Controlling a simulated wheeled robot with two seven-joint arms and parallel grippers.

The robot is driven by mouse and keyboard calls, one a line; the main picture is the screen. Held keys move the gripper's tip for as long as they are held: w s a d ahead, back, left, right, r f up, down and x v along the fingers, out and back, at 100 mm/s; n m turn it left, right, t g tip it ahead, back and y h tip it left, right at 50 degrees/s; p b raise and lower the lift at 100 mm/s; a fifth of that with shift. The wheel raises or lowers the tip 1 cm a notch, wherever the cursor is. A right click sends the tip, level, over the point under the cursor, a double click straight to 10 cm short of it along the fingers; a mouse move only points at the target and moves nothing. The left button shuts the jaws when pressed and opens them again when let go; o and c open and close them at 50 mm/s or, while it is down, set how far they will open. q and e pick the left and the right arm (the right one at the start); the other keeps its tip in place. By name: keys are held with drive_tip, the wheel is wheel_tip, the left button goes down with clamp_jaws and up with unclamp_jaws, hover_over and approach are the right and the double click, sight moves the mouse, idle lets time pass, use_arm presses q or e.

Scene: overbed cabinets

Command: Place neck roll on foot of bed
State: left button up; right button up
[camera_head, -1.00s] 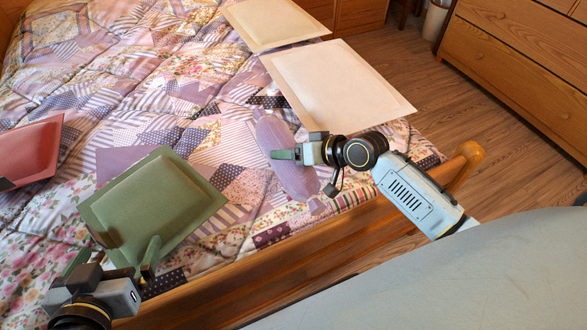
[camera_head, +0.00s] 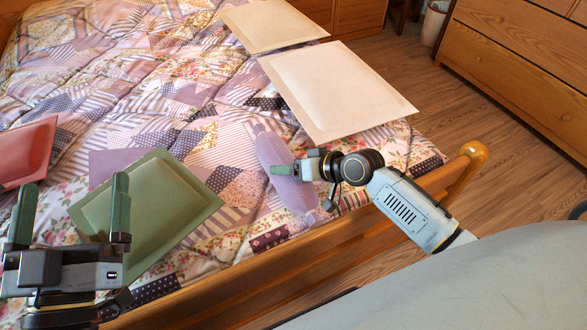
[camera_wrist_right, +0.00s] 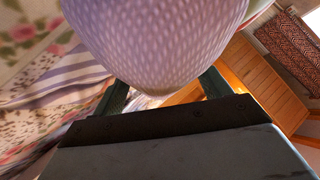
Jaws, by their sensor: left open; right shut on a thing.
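The neck roll (camera_head: 277,163) is a lilac cushion with tapered ends, at the foot end of the patchwork bed (camera_head: 205,255) in the head view. My right gripper (camera_head: 283,169) is shut on its middle. In the right wrist view the neck roll (camera_wrist_right: 155,40) fills the top between the two fingers, with its lilac weave close to the camera. I cannot tell whether it touches the quilt. My left gripper (camera_head: 70,215) is open and empty, with its fingers pointing up, in front of the green pillow at the lower left.
A green pillow (camera_head: 160,205), a red pillow (camera_head: 25,152), a white pillow (camera_head: 335,88) and a beige pillow (camera_head: 272,24) lie on the bed. The wooden footboard (camera_head: 330,240) with its rounded post runs along the near edge. A wooden dresser (camera_head: 520,65) stands at the right.

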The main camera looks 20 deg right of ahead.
use_arm(q)
drive_tip(key=shift+r, duration=0.1)
use_arm(e)
drive_tip(key=shift+f, duration=0.1)
drive_tip(key=o, duration=1.2)
drive_tip(key=shift+c, duration=0.2)
use_arm(q)
drive_tip(key=shift+s+r, duration=0.1)
drive_tip(key=shift+r, duration=0.1)
